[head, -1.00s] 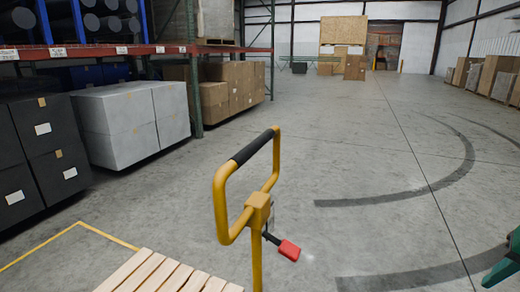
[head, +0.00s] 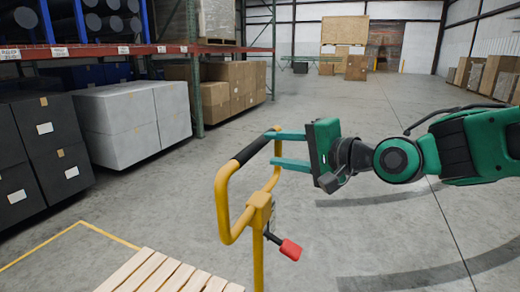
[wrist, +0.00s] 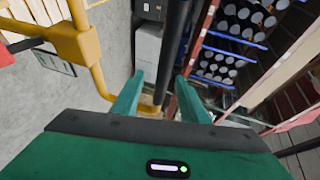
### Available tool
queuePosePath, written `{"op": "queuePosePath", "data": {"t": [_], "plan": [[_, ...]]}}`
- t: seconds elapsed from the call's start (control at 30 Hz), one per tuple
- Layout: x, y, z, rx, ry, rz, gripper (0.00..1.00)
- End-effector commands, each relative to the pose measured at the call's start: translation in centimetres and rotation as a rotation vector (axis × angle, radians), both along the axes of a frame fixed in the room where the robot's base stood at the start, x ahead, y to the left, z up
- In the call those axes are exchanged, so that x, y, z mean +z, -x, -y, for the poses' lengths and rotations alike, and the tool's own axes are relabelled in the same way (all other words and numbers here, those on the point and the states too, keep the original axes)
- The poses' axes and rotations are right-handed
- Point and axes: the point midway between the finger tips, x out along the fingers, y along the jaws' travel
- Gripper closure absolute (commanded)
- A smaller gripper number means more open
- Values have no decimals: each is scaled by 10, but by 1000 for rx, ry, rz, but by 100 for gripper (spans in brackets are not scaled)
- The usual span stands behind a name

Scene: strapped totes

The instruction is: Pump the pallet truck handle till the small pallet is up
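The yellow pallet truck handle (head: 225,205) is a loop with a black grip (head: 255,148) along its top, standing up in the head view's middle. My gripper (head: 278,148) is at the loop's right side, its two green fingers spread and pointing left. In the wrist view, my gripper (wrist: 159,76) is open, and the black grip (wrist: 175,50) lines up between the fingertips; I cannot tell whether they touch it. The small pallet (head: 165,275) shows only as pale slats at the bottom edge. Its height off the floor is hidden.
A red lever (head: 290,250) sticks out right of the handle post. Grey boxes (head: 135,120), black boxes (head: 42,145) and a rack with a red beam (head: 150,49) stand at left. Yellow tape (head: 45,257) marks the floor near the pallet. Floor beyond the handle is clear.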

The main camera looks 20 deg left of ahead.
Motion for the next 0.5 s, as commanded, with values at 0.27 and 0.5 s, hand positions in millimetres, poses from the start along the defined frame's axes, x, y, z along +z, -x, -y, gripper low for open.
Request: {"op": "queuePosePath", "data": {"t": [0.27, 0.5], "plan": [[-11, -20, -41, 2, 0, -3, 60], [-14, -30, -59, 0, 1, 0, 60]]}}
